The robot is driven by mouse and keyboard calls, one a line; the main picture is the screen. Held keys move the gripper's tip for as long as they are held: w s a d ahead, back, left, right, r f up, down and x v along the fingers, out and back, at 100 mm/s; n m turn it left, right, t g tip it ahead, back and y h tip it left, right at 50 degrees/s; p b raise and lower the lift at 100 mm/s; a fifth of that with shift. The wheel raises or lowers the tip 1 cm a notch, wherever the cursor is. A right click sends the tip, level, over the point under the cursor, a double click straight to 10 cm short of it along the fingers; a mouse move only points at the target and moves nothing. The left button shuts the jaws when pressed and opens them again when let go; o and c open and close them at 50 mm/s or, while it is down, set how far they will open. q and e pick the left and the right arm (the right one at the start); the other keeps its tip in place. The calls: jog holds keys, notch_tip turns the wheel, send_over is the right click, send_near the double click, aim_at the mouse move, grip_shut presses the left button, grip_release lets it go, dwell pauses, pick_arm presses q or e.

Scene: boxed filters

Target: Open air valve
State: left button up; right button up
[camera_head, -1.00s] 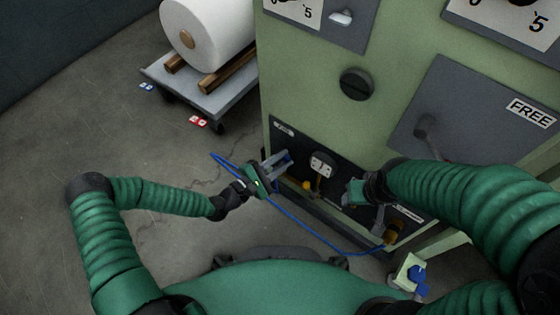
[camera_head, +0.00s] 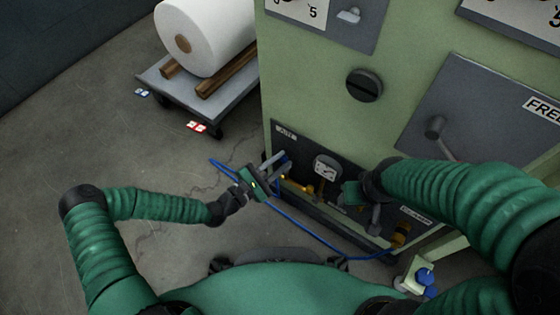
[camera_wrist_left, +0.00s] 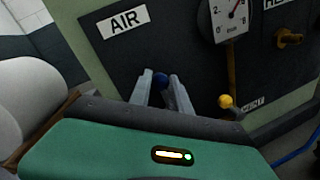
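The valve panel (camera_head: 300,152) is a dark plate low on the green machine. In the left wrist view its label plate (camera_wrist_left: 122,21) reads AIR. A yellow knob (camera_wrist_left: 226,101) hangs on a yellow stem to the right. My right gripper (camera_head: 357,194) is at the panel's right part, its fingers hard to make out.
A pressure gauge (camera_head: 326,169) sits mid-panel, and it also shows in the left wrist view (camera_wrist_left: 228,17). A blue hose (camera_head: 305,232) runs along the floor below. A cart (camera_head: 215,103) with a white roll (camera_head: 205,35) stands at the back left.

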pick_arm(q)
jog(key=o, duration=0.5)
jog(key=shift+w+a+f, duration=0.15)
jog(key=shift+a+f, duration=0.1)
jog(key=shift+f, duration=0.05)
jog(key=shift+r, duration=0.1)
jog(key=shift+d+r, duration=0.1)
jog(key=shift+d, duration=0.05)
jog(key=p+v, duration=0.6)
jog(key=v, duration=1.1)
